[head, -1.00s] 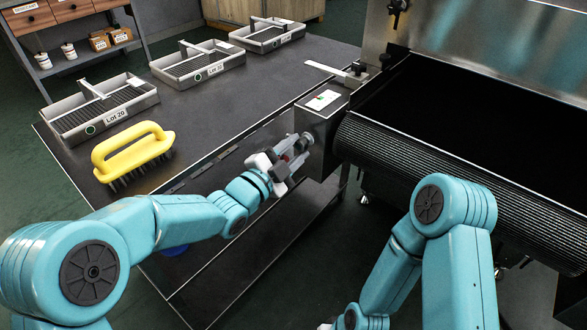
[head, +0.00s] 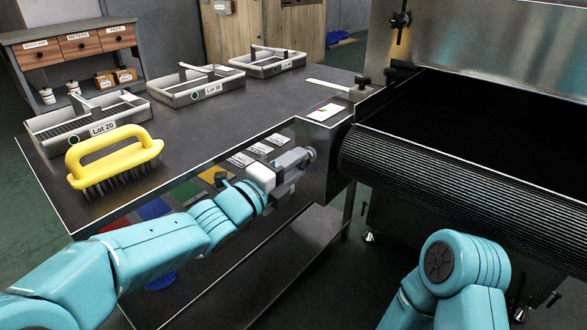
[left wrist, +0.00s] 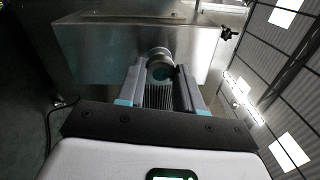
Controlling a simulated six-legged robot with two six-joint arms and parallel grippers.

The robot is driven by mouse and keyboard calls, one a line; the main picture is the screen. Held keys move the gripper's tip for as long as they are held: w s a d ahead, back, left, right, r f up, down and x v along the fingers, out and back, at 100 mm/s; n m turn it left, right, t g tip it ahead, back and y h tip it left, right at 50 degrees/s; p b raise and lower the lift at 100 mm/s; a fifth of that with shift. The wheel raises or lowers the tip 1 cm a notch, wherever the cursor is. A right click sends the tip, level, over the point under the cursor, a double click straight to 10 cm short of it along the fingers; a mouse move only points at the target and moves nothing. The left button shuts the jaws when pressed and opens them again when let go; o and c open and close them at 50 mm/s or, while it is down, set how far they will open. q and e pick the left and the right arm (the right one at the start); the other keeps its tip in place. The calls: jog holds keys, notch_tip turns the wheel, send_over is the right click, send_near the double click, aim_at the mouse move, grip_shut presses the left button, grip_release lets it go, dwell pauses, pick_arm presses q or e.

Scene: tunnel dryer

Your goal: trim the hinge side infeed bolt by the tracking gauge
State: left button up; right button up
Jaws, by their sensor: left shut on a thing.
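The infeed bolt (head: 311,153) is a round metal head on the front face of the steel box beside the belt's infeed end. My left gripper (head: 300,160) is at this face, shut on the bolt. In the left wrist view the round bolt head (left wrist: 160,62) sits between my two grey fingers (left wrist: 160,85). The bolt's shank is hidden. A small white plate with red and green marks (head: 327,111), which may be the tracking gauge, lies on top of the box. My right arm shows at lower right, but its gripper is out of view.
The dark belt (head: 440,185) has a ribbed roller end right of the box. A yellow-handled brush (head: 115,163) and several grey trays, one a Lot 20 tray (head: 128,104), stand on the table. Coloured patches (head: 185,190) show on the table's front.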

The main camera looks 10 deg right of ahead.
pick_arm(q)
jog(key=shift+m, duration=0.4)
jog(key=shift+r, duration=0.1)
jog(key=o, duration=1)
jog(key=shift+o, duration=0.2)
jog(key=v, duration=1.6)
jog(key=shift+s+a, duration=0.1)
jog(key=shift+a, duration=0.05)
